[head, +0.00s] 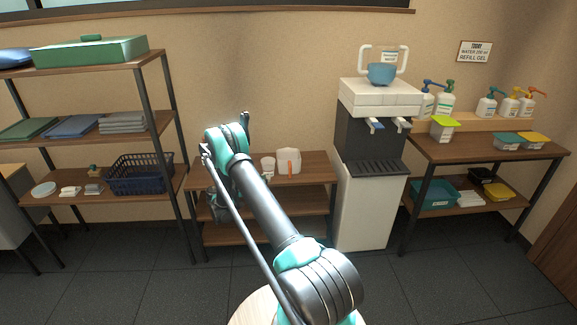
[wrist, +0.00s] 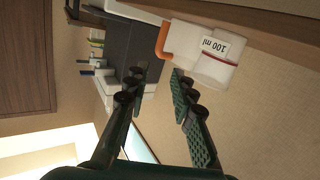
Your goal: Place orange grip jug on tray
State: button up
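In the wrist view the jug (wrist: 198,54) appears turned, with a "100 ml" label, just beyond my fingertips. My gripper (wrist: 158,74) is open, with nothing between its fingers. In the head view my arm largely hides the gripper, left of the jug. A black slatted drip tray (head: 376,168) is on the water dispenser; flat tray-like items (head: 28,128) lie on the left rack. I cannot tell which tray is meant.
The white and black dispenser (head: 365,205) stands right of the low shelf, with a blue bowl (head: 381,74) on top. A table (head: 480,148) with pump bottles is at the right. A navy basket (head: 138,174) sits on the left rack. Floor in front is clear.

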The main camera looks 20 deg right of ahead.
aim_at(290, 171)
jog(key=shift+m+h, duration=0.4)
jog(key=shift+h, duration=0.1)
jog(key=f+x, duration=0.1)
jog(key=x, duration=1)
jog(key=f+x, duration=0.1)
jog(key=x, duration=0.4)
jog(key=shift+w+d+f, duration=0.3)
jog(key=shift+f, duration=0.05)
grip_shut()
